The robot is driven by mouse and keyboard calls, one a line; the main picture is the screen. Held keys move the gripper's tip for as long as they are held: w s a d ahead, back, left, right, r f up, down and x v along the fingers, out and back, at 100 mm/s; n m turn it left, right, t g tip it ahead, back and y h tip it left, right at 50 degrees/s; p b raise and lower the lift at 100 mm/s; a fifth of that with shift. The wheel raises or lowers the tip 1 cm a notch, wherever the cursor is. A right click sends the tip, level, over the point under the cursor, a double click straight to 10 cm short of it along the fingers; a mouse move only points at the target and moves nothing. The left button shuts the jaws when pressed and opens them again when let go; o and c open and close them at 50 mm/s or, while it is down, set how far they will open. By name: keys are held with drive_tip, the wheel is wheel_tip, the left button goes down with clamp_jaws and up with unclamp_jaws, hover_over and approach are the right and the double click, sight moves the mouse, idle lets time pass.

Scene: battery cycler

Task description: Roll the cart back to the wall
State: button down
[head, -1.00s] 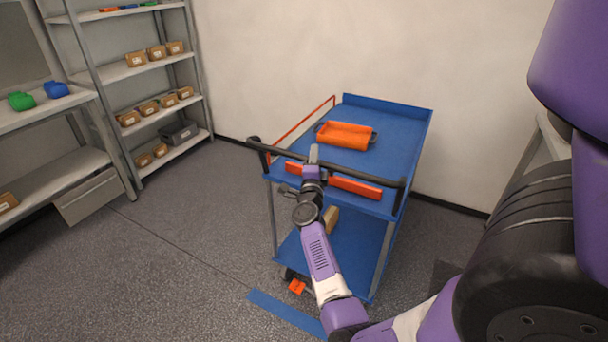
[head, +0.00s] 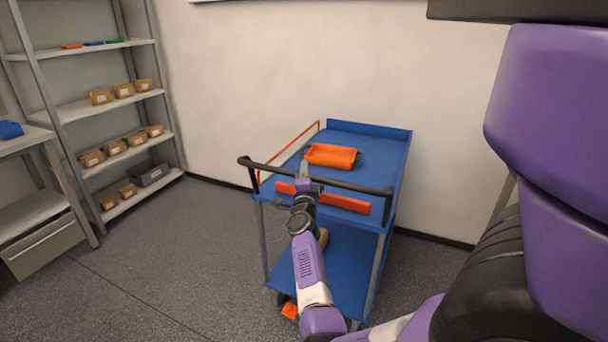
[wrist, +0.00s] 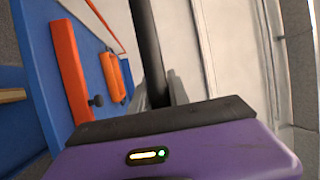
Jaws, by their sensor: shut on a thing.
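The blue cart (head: 375,150) stands on the grey floor in front of the pale wall (head: 330,60), its raised far edge toward the wall. Its black push handle (head: 345,184) runs along the near side and also shows in the wrist view (wrist: 147,45). My gripper (head: 304,172) is shut on the handle, left of its middle. The fingertips are partly hidden in both views. An orange tray (head: 332,155) and a long orange bar (head: 345,202) are on the cart's top. A tan box on the lower shelf is mostly hidden by my arm.
A metal shelf rack (head: 110,105) with several cardboard boxes stands at the left, beside a grey bench (head: 35,200). The floor left of the cart (head: 180,260) is clear. A dark baseboard runs along the wall behind the cart.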

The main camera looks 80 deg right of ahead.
drive_tip(key=shift+s+d, duration=0.15)
drive_tip(key=shift+s, duration=0.05)
drive_tip(key=c, duration=1.3)
unclamp_jaws()
drive_tip(key=shift+d+f, duration=0.1)
drive_tip(key=shift+o, duration=0.2)
drive_tip(key=shift+w, duration=0.1)
drive_tip(key=p+v, duration=0.3)
drive_tip(key=v, duration=0.5)
drive_tip(key=shift+d, duration=0.1)
